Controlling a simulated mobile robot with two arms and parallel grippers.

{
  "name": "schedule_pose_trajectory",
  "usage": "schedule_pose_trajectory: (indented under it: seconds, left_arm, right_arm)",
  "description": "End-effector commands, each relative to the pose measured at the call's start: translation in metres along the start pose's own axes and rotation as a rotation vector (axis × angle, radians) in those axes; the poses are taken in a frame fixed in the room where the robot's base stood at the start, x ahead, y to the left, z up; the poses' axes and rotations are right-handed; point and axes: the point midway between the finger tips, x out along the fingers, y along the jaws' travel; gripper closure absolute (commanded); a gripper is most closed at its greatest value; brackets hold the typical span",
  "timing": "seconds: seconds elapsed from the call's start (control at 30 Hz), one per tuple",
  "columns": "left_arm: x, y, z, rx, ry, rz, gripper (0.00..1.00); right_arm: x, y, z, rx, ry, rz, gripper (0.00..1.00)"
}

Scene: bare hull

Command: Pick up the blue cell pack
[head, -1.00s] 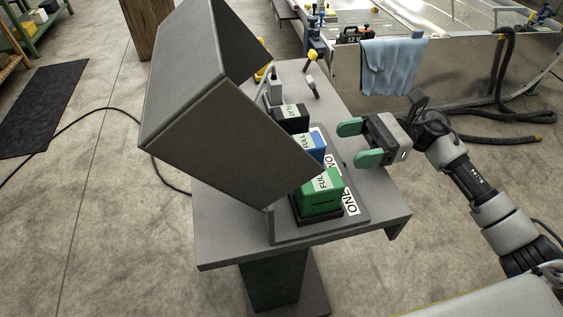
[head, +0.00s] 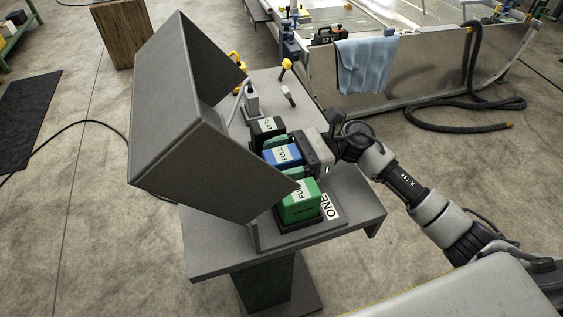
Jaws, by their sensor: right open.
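The blue cell pack (head: 283,155) sits in the middle place of a row on the grey stand, with a pale label reading FULL on top. A black pack (head: 267,128) is behind it and a green pack (head: 300,203) in front. My right gripper (head: 287,154) is at the blue pack from the right, its green-padded fingers open on either side of it. The fingers are partly hidden, and I cannot tell whether they touch the pack. My left gripper is out of view.
A grey slanted hood (head: 190,120) covers the left side of the packs. A metal hull (head: 420,70) with a blue cloth (head: 366,65) stands behind.

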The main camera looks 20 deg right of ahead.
Motion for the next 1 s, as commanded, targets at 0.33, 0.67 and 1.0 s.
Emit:
schedule_pose_trajectory:
  seconds: [0.33, 0.67, 1.0]
  left_arm:
    - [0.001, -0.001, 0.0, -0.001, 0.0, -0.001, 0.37]
    - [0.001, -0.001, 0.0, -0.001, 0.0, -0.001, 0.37]
    - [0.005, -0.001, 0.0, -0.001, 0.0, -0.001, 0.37]
  right_arm:
    - [-0.001, 0.0, -0.001, 0.0, 0.0, 0.0, 0.56]
    - [-0.001, 0.0, 0.0, -0.001, -0.002, 0.0, 0.88]
    - [-0.001, 0.0, 0.014, -0.005, -0.001, 0.001, 0.88]
